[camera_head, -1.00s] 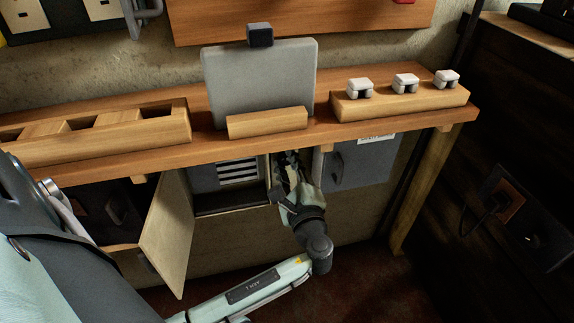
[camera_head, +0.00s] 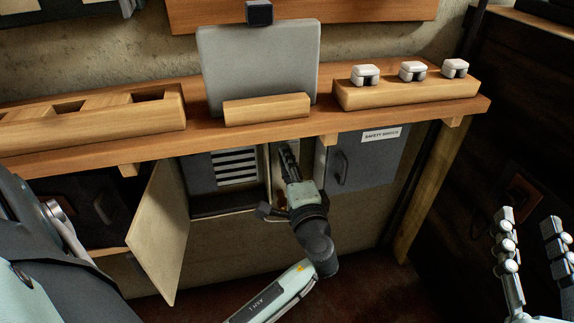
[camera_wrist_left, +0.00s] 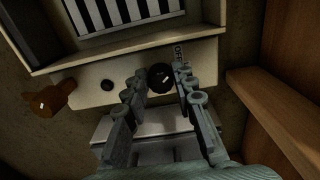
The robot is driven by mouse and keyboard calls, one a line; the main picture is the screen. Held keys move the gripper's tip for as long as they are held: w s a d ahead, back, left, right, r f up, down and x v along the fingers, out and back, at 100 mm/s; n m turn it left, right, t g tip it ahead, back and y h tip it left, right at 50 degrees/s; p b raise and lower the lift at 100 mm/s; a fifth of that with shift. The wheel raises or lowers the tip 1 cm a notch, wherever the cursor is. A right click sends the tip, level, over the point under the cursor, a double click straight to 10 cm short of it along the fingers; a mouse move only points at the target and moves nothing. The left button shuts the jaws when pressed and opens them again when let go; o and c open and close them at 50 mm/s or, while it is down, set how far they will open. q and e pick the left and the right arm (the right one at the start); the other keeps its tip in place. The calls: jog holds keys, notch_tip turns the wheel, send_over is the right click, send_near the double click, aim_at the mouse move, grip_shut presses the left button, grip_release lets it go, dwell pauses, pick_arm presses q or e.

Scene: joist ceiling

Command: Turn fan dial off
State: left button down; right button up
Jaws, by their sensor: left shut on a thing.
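A round black dial (camera_wrist_left: 160,77) with a pale mark on its face sits on a light panel (camera_wrist_left: 90,97) in the left wrist view. In the head view my left gripper (camera_head: 287,155) is under the bench, beside the open cabinet, and hides the dial. My right gripper (camera_head: 533,225) is open and empty at the right edge.
An open cabinet door (camera_head: 160,232) stands left of my left gripper. A grey box (camera_head: 362,160) labelled as a safety switch is to its right. The wooden bench top (camera_head: 210,135) lies above. A brown knob (camera_wrist_left: 55,95) sticks out at left in the wrist view.

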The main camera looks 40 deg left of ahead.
pick_arm(q)
jog(key=shift+a+r, duration=0.1)
jog(key=shift+a, duration=0.05)
pick_arm(e)
jog(key=shift+s+r, duration=0.1)
jog(key=shift+r, duration=0.2)
pick_arm(q)
jog(key=c, duration=1.5)
grip_release()
pick_arm(e)
jog(key=shift+a, duration=0.1)
pick_arm(q)
jog(key=v, duration=1.2)
jog(key=shift+w, duration=0.1)
